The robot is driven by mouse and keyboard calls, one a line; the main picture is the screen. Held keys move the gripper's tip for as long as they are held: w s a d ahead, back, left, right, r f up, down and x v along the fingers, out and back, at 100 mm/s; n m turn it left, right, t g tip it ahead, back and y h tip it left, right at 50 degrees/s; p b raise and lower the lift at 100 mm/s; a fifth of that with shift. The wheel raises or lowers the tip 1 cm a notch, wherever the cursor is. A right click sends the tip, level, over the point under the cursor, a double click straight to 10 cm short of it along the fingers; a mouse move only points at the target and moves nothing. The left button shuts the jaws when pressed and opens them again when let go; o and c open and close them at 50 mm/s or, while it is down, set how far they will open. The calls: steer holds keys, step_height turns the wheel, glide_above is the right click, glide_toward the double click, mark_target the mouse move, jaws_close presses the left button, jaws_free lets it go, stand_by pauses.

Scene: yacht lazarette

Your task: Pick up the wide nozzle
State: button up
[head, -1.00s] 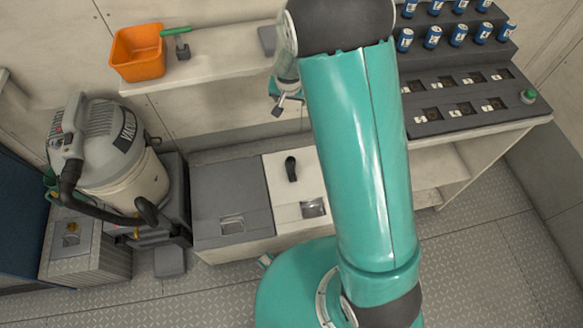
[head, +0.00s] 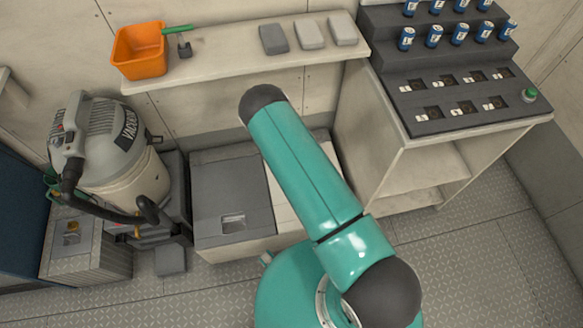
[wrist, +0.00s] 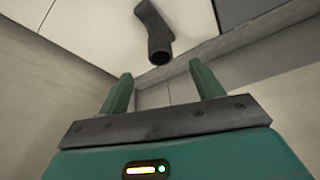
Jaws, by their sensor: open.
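A dark, nozzle-shaped tube (wrist: 155,32) lies on a pale panelled surface in the wrist view, its round open end toward my gripper. I take it for the wide nozzle, though its full width does not show. My gripper (wrist: 161,72) is open, with its two green fingers apart and nothing between them. The tube lies ahead of the fingertips, apart from them and roughly in line with the gap.
A grey locker lid (head: 230,195) lies left of my arm. A vacuum (head: 105,150) stands further left. A shelf (head: 215,70) above holds an orange bin (head: 138,50) and grey blocks (head: 309,34). A cabinet with a dark panel (head: 460,105) and blue cans stands right.

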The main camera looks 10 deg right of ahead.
steer(key=x, duration=1.2)
steer(key=shift+c, duration=0.5)
steer(key=shift+r, duration=0.1)
steer(key=c, duration=1)
